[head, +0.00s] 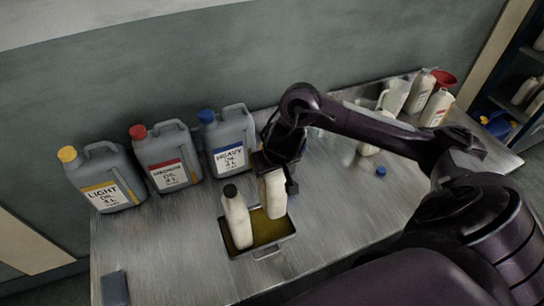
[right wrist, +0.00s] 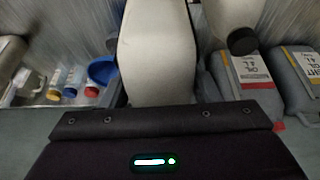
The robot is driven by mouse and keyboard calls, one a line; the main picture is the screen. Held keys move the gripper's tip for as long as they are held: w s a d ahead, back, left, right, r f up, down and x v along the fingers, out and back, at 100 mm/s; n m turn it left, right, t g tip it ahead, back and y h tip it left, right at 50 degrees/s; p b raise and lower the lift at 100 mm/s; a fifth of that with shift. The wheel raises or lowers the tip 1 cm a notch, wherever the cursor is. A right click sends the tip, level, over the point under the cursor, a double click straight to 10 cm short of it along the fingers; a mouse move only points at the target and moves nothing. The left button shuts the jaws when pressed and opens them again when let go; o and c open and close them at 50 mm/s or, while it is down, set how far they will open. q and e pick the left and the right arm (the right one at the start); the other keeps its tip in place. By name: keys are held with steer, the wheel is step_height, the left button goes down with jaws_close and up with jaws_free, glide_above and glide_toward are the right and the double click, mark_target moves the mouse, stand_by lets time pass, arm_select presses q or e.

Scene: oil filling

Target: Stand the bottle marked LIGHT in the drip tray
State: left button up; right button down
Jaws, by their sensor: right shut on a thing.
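My right gripper (head: 280,165) is shut on a cream bottle (head: 273,196) and holds it upright over the back right of the drip tray (head: 266,254). The held bottle fills the middle of the right wrist view (right wrist: 158,55); no label shows on it. I cannot tell whether its base touches the tray floor. A second cream bottle (head: 237,220) with a black cap stands in the tray's left part, just beside it. LIGHT is readable on a large grey jug (head: 105,185) with a yellow cap at the left. My left gripper is out of view.
A red-capped grey jug (head: 166,160) and a blue-capped one marked HEAVY (head: 229,145) stand along the wall. White bottles (head: 437,107) and a red funnel (head: 444,78) are at the far right.

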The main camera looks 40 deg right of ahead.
step_height(320, 180, down, 11)
steer(key=b, duration=0.6)
steer(key=shift+s+f, duration=0.1)
steer(key=shift+f, duration=0.1)
steer(key=shift+d+f, duration=0.1)
steer(key=shift+f, duration=0.15)
steer(key=shift+f+b, duration=0.1)
steer(key=shift+b, duration=0.2)
steer(key=shift+c, duration=2.4)
jaws_free()
